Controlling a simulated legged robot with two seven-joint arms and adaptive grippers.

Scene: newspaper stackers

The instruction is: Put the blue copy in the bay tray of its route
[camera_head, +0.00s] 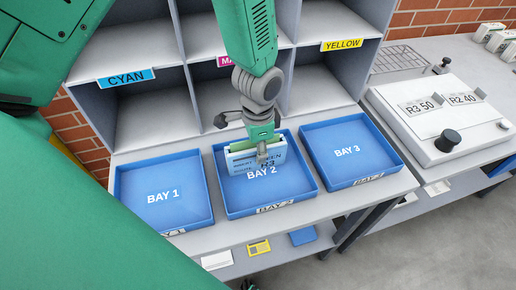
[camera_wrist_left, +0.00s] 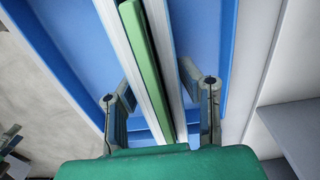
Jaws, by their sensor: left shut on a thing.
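My left gripper (camera_head: 262,152) is shut on a folded copy (camera_head: 240,163) with a pale face, blue-teal print and a green upper edge. The copy is upright, in front of the back part of the Bay 2 tray (camera_head: 296,160); I cannot tell if it touches the tray. The left wrist view shows a green strip (camera_wrist_left: 146,70) between two white strips, between the fingers (camera_wrist_left: 160,115). Blue trays for Bay 1 (camera_head: 206,190) and Bay 3 (camera_head: 388,140) stand to either side, both empty. My right gripper does not show.
A grey pigeonhole rack behind has cyan (camera_head: 126,77), partly hidden magenta and yellow (camera_head: 342,44) labels. A white unit with a black knob (camera_head: 447,140) stands right. A yellow card (camera_head: 258,247), a white sheet (camera_head: 217,260) and a blue piece (camera_head: 302,236) lie below the trays.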

